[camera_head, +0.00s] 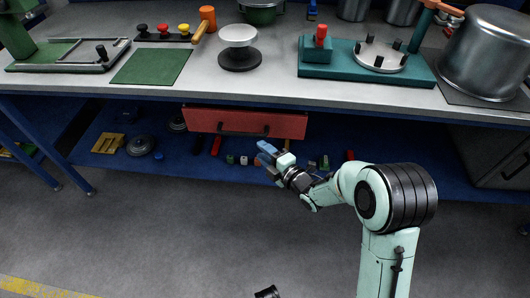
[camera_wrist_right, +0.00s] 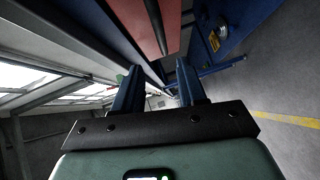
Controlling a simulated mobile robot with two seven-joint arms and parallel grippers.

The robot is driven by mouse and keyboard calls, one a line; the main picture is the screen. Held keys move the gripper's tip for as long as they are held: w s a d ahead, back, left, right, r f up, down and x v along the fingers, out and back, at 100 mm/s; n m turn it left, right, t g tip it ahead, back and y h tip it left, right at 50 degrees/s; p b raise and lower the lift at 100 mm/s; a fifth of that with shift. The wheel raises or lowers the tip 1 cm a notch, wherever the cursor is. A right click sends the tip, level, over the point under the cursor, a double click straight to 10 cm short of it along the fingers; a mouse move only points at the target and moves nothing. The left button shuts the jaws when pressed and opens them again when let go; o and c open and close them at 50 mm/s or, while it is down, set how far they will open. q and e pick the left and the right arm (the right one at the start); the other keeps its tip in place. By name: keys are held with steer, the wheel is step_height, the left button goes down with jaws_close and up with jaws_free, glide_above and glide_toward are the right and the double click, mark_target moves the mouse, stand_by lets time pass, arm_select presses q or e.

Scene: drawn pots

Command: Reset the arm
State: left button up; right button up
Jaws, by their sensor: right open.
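My right arm comes up from the lower right in the head view, bent at the elbow. Its gripper (camera_head: 268,156) is in front of the workbench, just below the red drawer front. In the right wrist view the two dark blue fingers (camera_wrist_right: 157,92) stand apart with nothing between them. At the bottom edge of the head view a small dark part (camera_head: 267,292) shows; I cannot tell what it belongs to. My left gripper is not in view.
The red drawer (camera_head: 245,122) with a dark handle hangs under the workbench top (camera_head: 215,75). A large metal pot (camera_head: 487,55), a teal fixture (camera_head: 340,70) and a white bowl (camera_head: 238,36) stand on top. A blue lower shelf (camera_head: 190,165) holds small parts. The grey floor (camera_head: 150,235) is clear.

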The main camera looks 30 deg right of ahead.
stand_by(0.3)
